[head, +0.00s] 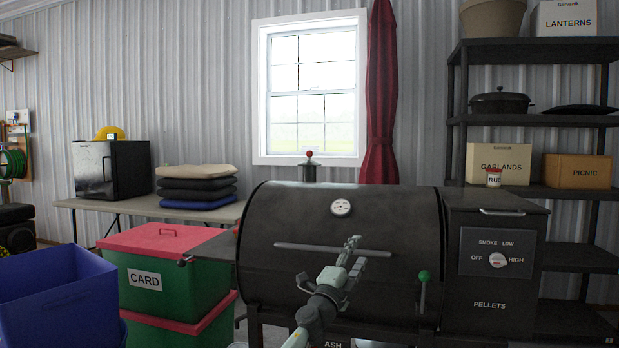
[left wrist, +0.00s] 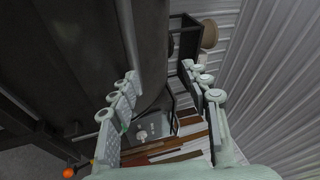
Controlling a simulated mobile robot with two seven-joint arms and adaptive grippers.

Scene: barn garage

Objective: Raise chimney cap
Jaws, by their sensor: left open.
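The chimney cap (head: 308,163) is a small dark disc with a red knob (head: 309,154). It sits on top of the short dark chimney (head: 309,175) behind the black smoker barrel (head: 300,215). The lower chimney is hidden by the barrel. My left gripper (head: 352,250) is in front of the barrel, near the lid's bar handle (head: 290,246), and is below and nearer than the cap. In the left wrist view its fingers (left wrist: 163,80) are spread apart with nothing between them. The cap is not clearly seen there. My right gripper is not in view.
The pellet hopper (head: 495,260) with a dial stands right of the barrel. A green-knobbed lever (head: 423,278) is at the barrel's front right. A table (head: 140,203) with cushions (head: 197,186), green bins (head: 165,270) and a blue bin (head: 55,295) are left. A shelf (head: 535,120) is right.

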